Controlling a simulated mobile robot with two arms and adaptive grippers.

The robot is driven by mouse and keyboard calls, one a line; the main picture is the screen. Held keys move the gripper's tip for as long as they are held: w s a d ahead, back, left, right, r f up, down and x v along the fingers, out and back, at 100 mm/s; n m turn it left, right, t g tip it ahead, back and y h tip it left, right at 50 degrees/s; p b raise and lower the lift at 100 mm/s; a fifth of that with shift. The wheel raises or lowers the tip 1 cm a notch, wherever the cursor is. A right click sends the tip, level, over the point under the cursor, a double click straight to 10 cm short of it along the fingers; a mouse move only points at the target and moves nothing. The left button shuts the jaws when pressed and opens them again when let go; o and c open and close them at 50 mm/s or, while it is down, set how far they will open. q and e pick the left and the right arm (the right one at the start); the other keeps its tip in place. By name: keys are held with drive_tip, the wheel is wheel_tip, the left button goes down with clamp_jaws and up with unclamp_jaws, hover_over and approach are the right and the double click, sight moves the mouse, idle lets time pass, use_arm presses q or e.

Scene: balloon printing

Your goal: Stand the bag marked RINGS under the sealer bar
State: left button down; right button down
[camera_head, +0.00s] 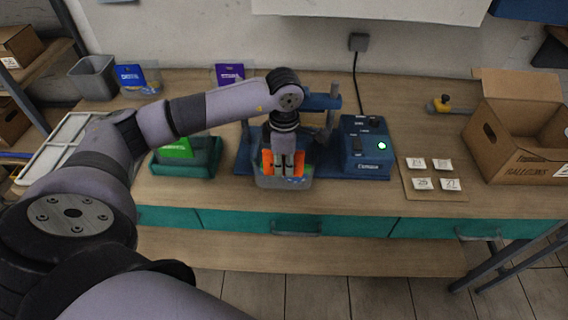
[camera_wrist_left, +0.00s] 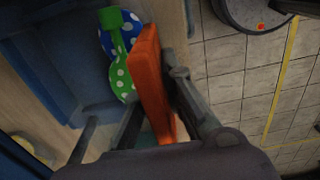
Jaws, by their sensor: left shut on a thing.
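My left gripper (camera_head: 284,170) is shut on the orange header of a clear bag (camera_head: 264,182) at the front of the blue sealer. In the left wrist view the orange header (camera_wrist_left: 152,75) is between the fingers, with green (camera_wrist_left: 120,78) and blue spotted balloons beside it. I cannot read a mark on this bag, so I cannot confirm RINGS. The sealer bar (camera_head: 322,102) is raised behind the gripper, partly hidden by my arm. The bag appears upright, in front of the bar; whether it touches the sealer base is unclear. My right gripper is not in view.
A green-headed bag (camera_head: 175,148) lies in a teal tray (camera_head: 205,170) at left. Blue-headed (camera_head: 131,75) and purple-headed (camera_head: 229,73) bags stand at the back. The sealer's control box (camera_head: 365,155), a board of small cards (camera_head: 430,192) and a cardboard box (camera_head: 510,140) are at right.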

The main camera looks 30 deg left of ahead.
use_arm(q)
drive_tip(key=shift+w+a, duration=0.35)
drive_tip(key=shift+w, duration=0.25)
drive_tip(key=shift+w+a, duration=0.35)
drive_tip(key=shift+w, duration=0.2)
drive_tip(key=shift+w+a+f+b, duration=0.1)
drive_tip(key=shift+w+a+b, duration=0.25)
drive_tip(key=shift+w, duration=0.3)
drive_tip(key=shift+w+a+f+b, duration=0.15)
drive_tip(key=shift+w+a, duration=0.25)
drive_tip(key=shift+w, duration=0.2)
drive_tip(key=shift+w+a+f+b, duration=0.1)
drive_tip(key=shift+w+a+b, duration=0.35)
drive_tip(key=shift+w, duration=0.25)
drive_tip(key=shift+w+a+b, duration=0.35)
drive_tip(key=shift+w+a, duration=0.05)
drive_tip(key=shift+w, duration=0.25)
drive_tip(key=c, duration=1.7)
unclamp_jaws()
drive_tip(key=shift+o, duration=0.5)
